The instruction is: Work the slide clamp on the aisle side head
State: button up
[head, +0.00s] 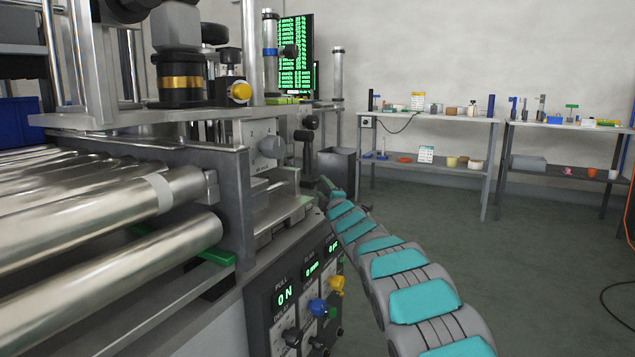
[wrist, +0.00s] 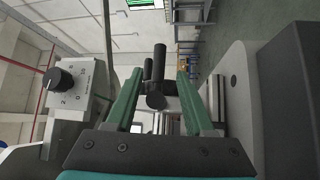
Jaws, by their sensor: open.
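A black clamp handle (wrist: 158,65) with a round end shows in the wrist view, between the two green fingers of my gripper (wrist: 160,76). The fingers are apart, one on each side of it; I cannot tell whether either touches it. In the head view, a black lever with a rounded top (head: 311,122) stands beside the machine's side head and looks like the same clamp. My gripper (head: 325,184) shows there small and dark at the end of my arm, below the lever. The clamp's slide is mostly hidden.
A dial (wrist: 69,78) with a numbered scale sits left of the fingers in the wrist view. In the head view, metal rollers (head: 110,215) fill the left, and a control panel (head: 300,295) with coloured knobs lies close beside my arm. Shelves (head: 430,118) stand behind; the right floor is open.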

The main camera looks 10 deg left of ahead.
aim_at(319, 182)
jog(key=shift+p+x, duration=0.5)
jog(key=shift+x, duration=1.25)
jog(key=shift+p+x, duration=0.85)
jog(key=shift+w+a+r+p, duration=0.1)
jog(key=shift+w+r+p, duration=0.1)
jog(key=shift+w+p, duration=0.15)
jog(key=shift+f, duration=0.1)
grip_shut()
